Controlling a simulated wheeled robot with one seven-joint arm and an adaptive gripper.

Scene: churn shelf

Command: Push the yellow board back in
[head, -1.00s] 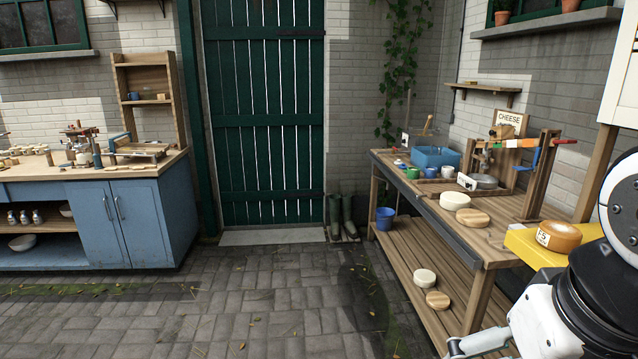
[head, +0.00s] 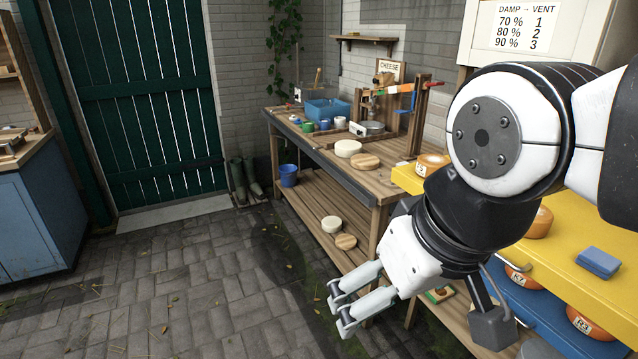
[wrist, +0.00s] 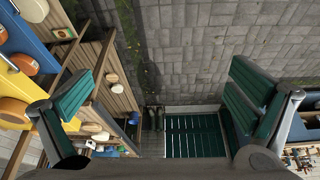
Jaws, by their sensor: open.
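The yellow board (head: 566,256) is at the right in the head view, in a shelf unit, with orange cheese wheels (head: 540,222) and a blue block (head: 598,262) on it. My arm hides part of it. It also shows at the left edge in the wrist view (wrist: 33,62). My gripper (head: 338,308) is open and empty. It hangs over the paved floor, left of the shelf unit and apart from the board. In the wrist view its fingers (wrist: 160,100) are spread wide with nothing between them.
A blue board (head: 530,287) with labelled cheeses lies below the yellow one. A wooden bench (head: 385,177) with cheeses, cups and a blue tub (head: 327,112) stands behind my gripper. A blue cabinet (head: 40,225) is at the left. The paved floor (head: 190,290) between is clear.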

